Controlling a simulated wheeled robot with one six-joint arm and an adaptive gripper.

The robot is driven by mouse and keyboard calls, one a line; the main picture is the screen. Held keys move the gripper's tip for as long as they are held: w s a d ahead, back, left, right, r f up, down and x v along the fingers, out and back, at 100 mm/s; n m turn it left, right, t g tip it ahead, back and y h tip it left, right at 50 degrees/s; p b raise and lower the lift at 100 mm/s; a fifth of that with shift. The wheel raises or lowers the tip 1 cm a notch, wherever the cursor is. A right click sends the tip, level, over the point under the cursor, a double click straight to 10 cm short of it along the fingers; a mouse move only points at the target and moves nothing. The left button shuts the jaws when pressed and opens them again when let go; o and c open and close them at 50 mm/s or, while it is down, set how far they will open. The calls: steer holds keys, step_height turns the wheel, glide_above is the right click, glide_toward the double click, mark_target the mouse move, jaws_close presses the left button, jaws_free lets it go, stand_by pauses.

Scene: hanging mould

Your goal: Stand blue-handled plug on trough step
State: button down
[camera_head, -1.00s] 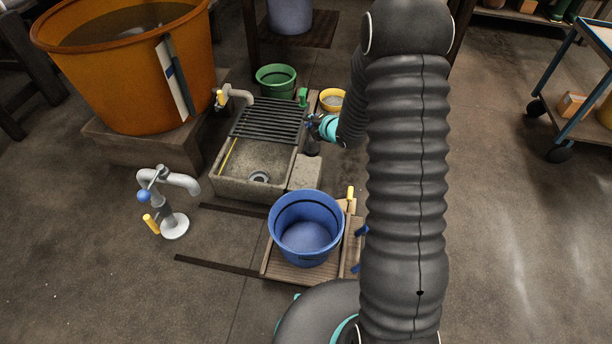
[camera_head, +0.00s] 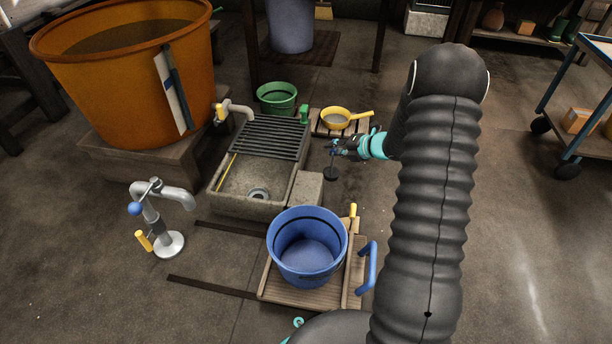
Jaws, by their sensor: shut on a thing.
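The plug (camera_head: 331,174) is a dark round disc on a thin upright stem, seen in the head view right of the trough. My gripper (camera_head: 337,148) is shut on its upper end, so little of the blue handle shows. The plug hangs roughly upright; I cannot tell its exact height above the floor. The stone trough (camera_head: 222,186) has a dark slatted grate over its far part and a drain in its near basin. The trough step (camera_head: 309,187) is a pale stone block at its right side, bare on top. The plug is beyond and right of the step, apart from it.
A blue bucket (camera_head: 282,239) stands on a wooden board in front of the step. A green bucket (camera_head: 276,98) and a yellow pan (camera_head: 333,118) are behind. A grey standpipe (camera_head: 170,243) stands left. A large orange tub (camera_head: 130,95) is back left.

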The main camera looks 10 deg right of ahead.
steer(key=w+a+f+b, duration=0.1)
steer(key=w+a+f, duration=0.3)
steer(key=a+f, duration=0.4)
steer(key=shift+w+f+b, duration=0.2)
steer(key=shift+f+b, duration=0.1)
steer(key=shift+f, duration=0.45)
steer(key=shift+f, duration=0.15)
steer(key=c, duration=1)
jaws_free()
steer(key=shift+c, duration=0.2)
steer(key=shift+a, duration=0.1)
